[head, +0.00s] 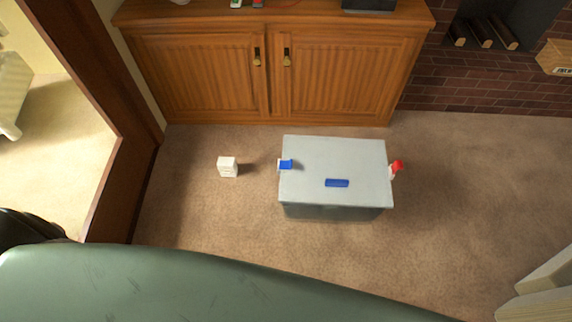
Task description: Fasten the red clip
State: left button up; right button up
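A grey box (334,152) with a closed-looking lid stands on the carpet in the middle of the head view. The red clip (398,166) is on the box's right side, sticking outward from the lid edge, with a white part under it. A blue clip (285,165) is on the left side and lies against the lid edge. A blue handle (337,183) is on the lid towards the front. Neither of my grippers shows in the head view.
A small white block (228,167) stands on the carpet left of the box. A wooden cabinet (200,75) is behind, with a brick hearth (480,85) at the right. A green surface (150,285) fills the lower left. Carpet right of the box is clear.

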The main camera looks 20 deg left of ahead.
aim_at(398, 164)
jog(key=u, duration=0.4)
jog(key=i+l+u, duration=0.15)
jog(key=l+u, duration=0.15)
jog(key=i+l+u, duration=0.1)
jog(key=l+u, duration=0.2)
jog(key=l, duration=0.2)
jog(key=l+u, duration=0.3)
jog(key=l, duration=0.15)
jog(key=i+l+u, duration=0.2)
jog(key=l, duration=2.5)
jog(key=k, duration=0.1)
